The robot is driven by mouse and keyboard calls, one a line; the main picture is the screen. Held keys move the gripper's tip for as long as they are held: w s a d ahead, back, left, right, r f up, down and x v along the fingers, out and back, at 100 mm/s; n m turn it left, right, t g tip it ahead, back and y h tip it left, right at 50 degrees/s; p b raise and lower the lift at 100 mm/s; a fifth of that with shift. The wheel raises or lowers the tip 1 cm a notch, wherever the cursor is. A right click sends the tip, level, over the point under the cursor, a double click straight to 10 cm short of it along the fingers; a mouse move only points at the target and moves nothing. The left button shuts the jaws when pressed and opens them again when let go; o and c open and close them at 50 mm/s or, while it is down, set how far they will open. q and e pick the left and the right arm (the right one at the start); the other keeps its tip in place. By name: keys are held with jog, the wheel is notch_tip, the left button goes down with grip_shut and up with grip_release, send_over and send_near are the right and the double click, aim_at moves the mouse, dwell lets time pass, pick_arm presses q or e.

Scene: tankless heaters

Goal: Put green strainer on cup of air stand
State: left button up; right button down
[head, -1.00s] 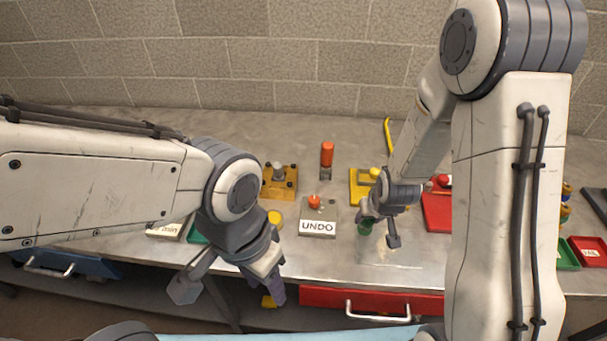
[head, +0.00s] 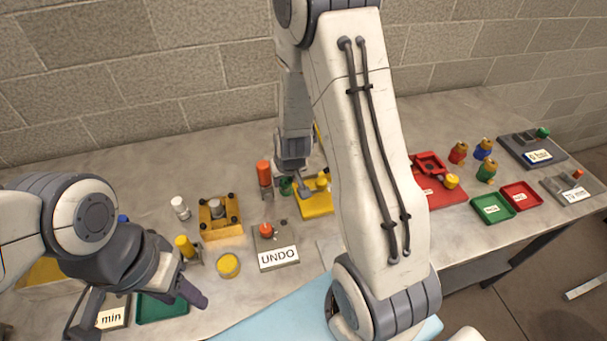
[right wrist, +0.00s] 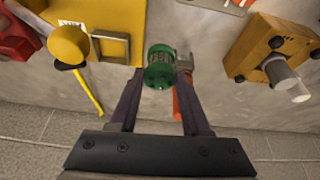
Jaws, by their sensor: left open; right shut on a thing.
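The green strainer (right wrist: 160,68) is a small round green piece between the fingers of my right gripper (right wrist: 160,78) in the right wrist view. The gripper is shut on it. In the head view the strainer (head: 286,186) is a small green patch beside the orange cylinder (head: 264,174), partly hidden by my right gripper (head: 293,185). The orange cylinder (right wrist: 183,102) and its grey base are close by in the wrist view. The air stand is not certain; a yellow stand (head: 317,207) is just right of the gripper. My left gripper (head: 135,312) is open and empty at lower left.
A wooden block (head: 218,230) with a grey cylinder and an UNDO pad (head: 278,258) stand nearby. A red stand (head: 445,195), a green tray (head: 492,208) and a red tray (head: 521,196) lie right. My right arm hides part of the table.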

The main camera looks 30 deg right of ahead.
pick_arm(q)
notch_tip(320, 180, up, 7)
jog(key=p, duration=0.5)
pick_arm(e)
jog(key=w+d+r+m+h, duration=0.1)
jog(key=w+d+r+m, duration=0.1)
jog(key=d+r+m, duration=0.5)
pick_arm(q)
notch_tip(320, 180, down, 7)
jog(key=b, duration=0.7)
jog(key=shift+d, duration=0.25)
pick_arm(e)
jog(key=n, duration=0.3)
send_over(311, 188)
jog(key=shift+f, duration=5.75)
jog(key=shift+f, duration=0.25)
jog(key=shift+c, duration=1.8)
grip_release()
jog(key=shift+g, duration=0.3)
pick_arm(q)
jog(key=shift+f, duration=0.15)
pick_arm(e)
jog(key=shift+r, duration=0.1)
